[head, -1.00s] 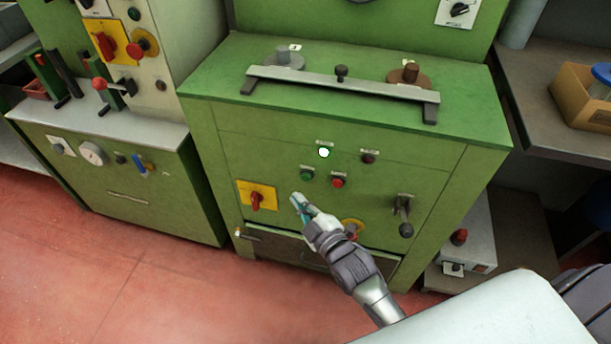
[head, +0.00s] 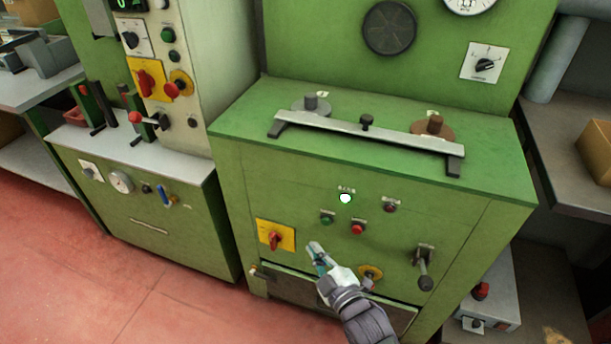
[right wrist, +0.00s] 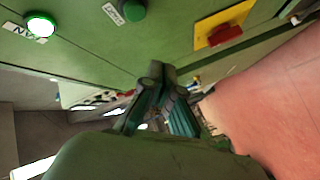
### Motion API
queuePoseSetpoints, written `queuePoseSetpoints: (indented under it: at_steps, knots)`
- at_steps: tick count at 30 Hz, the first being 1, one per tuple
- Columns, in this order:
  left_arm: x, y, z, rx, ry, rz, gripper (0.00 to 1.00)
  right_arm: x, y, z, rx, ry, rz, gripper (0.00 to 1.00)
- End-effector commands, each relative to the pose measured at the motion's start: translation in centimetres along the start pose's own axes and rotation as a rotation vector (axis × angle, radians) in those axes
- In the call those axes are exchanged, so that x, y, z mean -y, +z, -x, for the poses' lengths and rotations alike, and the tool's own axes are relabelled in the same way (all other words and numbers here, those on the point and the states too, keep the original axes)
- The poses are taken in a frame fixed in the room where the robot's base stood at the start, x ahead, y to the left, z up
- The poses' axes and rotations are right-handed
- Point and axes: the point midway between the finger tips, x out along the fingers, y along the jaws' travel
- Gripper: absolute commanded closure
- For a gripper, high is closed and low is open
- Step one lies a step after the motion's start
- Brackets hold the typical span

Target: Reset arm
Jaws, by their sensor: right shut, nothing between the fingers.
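My right gripper (head: 317,254) is in front of the green machine's front panel (head: 400,235), below the green button (head: 327,217) and the red button (head: 358,228). It is shut and empty. In the right wrist view its fingers (right wrist: 156,75) meet at the tips. A white lamp (head: 345,198) on the panel is lit, and it also shows in the right wrist view (right wrist: 41,27). A red rotary switch on a yellow plate (head: 275,237) is left of the gripper. My left gripper is not in view.
A lever (head: 425,268) sticks out at the panel's right. A second green cabinet (head: 140,205) stands at the left. The red floor (head: 130,295) in front is clear.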

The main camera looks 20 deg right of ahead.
Motion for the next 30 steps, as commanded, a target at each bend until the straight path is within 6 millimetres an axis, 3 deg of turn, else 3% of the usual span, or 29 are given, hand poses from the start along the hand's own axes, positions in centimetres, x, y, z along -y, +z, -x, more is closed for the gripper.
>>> queuePoseSetpoints:
  at_steps: [6,8,11,15,18,24,30]
  knots:
    - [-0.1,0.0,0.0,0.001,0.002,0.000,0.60,1.0,1.0,0.3,0.034,-0.033,-0.028,1.00]
    - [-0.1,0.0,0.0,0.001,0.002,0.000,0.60,2.5,2.5,0.7,0.085,-0.080,-0.071,1.00]
    - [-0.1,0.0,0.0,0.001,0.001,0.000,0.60,6.5,6.4,2.5,0.234,-0.198,-0.189,1.00]
    - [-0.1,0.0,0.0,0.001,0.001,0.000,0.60,12.8,12.4,7.5,0.524,-0.361,-0.387,1.00]
    - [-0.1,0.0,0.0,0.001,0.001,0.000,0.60,16.0,15.4,11.2,0.704,-0.431,-0.493,1.00]
    - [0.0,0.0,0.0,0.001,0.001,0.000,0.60,20.1,19.1,17.9,1.000,-0.503,-0.635,1.00]
    - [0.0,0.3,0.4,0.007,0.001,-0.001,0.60,22.3,21.0,24.1,1.251,-0.530,-0.726,1.00]
